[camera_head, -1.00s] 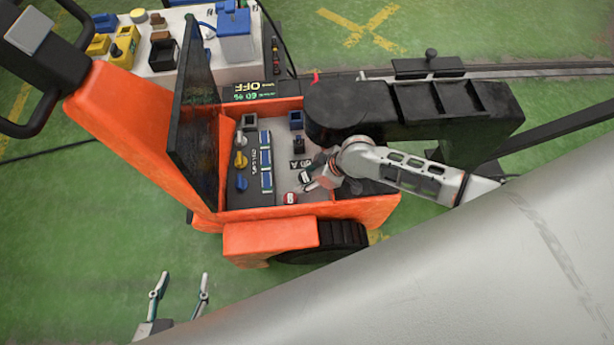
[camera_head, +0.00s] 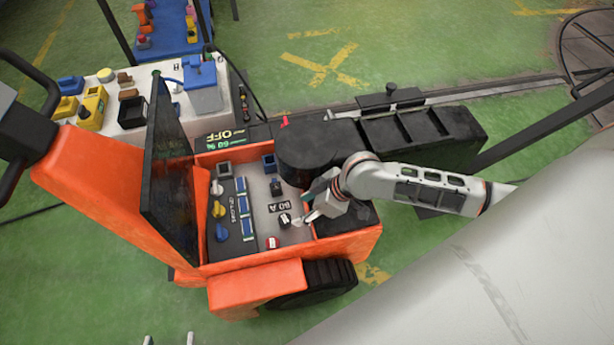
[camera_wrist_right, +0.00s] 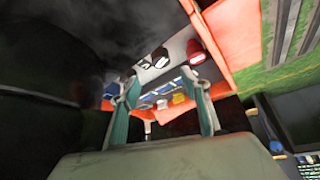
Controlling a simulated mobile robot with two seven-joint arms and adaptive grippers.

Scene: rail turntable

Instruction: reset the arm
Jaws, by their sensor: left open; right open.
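My right gripper (camera_head: 307,206) is open over the right side of the control panel (camera_head: 262,215) of the orange cart. A black-and-white knob (camera_head: 284,219) lies just left of its fingertips, and I see nothing between the fingers. A red button (camera_head: 271,242) lies below that knob. In the right wrist view the two fingers (camera_wrist_right: 166,95) are spread, with the panel and the red button (camera_wrist_right: 196,54) beyond them. My left gripper (camera_head: 168,340) shows only its two separated fingertips at the bottom edge, over the green floor.
The orange cart (camera_head: 110,190) has an upright dark screen (camera_head: 168,160) left of the panel. A black housing (camera_head: 400,135) stands close behind my right gripper. A white table (camera_head: 130,75) with coloured devices is at the upper left. Green floor is open at the lower left.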

